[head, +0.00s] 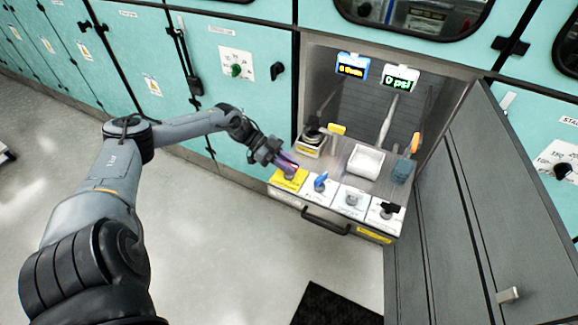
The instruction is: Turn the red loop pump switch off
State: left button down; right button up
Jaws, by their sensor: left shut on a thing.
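My left gripper (284,163) reaches in from the left, over the front left corner of the open bay's shelf. It is shut on the knob of the switch on the yellow plate (280,182). The fingers hide most of this knob, so its colour and setting cannot be told; I cannot read which switch is the red loop pump switch. To its right on the same front row are a blue knob (320,182), a grey knob (351,199) and a black knob (389,210), each on a white plate. My right gripper is not in view.
Behind the row are a white curved part (366,162), a blue-grey block (400,171) and a black joystick-like control (313,128). Two displays (352,68) hang above. A dark handle (325,226) sticks out in front. A grey door (450,190) stands open at the right.

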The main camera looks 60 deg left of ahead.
pick_arm(q)
jog(key=c, duration=1.1)
grip_release()
jog(key=shift+v, duration=5.4)
jog(key=shift+f, duration=0.15)
